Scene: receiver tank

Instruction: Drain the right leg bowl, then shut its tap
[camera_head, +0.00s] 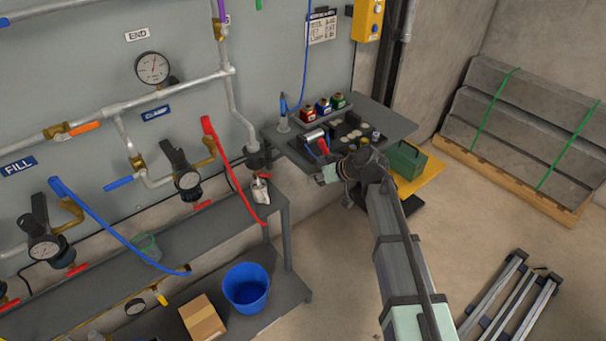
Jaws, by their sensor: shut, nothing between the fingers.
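The right leg's unit is the black regulator with a round gauge (187,181) on the wall pipework at centre left. A red tap (203,205) sticks out at its lower right. Its bowl is small and dark here, and I cannot tell whether it holds liquid or whether the tap is open. A similar unit with a gauge (43,248) and red tap (77,269) is at far left. My gripper (324,178) is shut and empty, in front of the small table at centre right, well to the right of the right unit and apart from it. My wrist partly hides the table's near edge.
The dark table (393,122) holds small coloured bottles and parts. A grey shelf (215,230) under the pipes carries a small greenish cup (146,247) and a whitish jug (260,190). Below are a blue bucket (246,288) and a cardboard box (202,319). Red and blue hoses hang in front.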

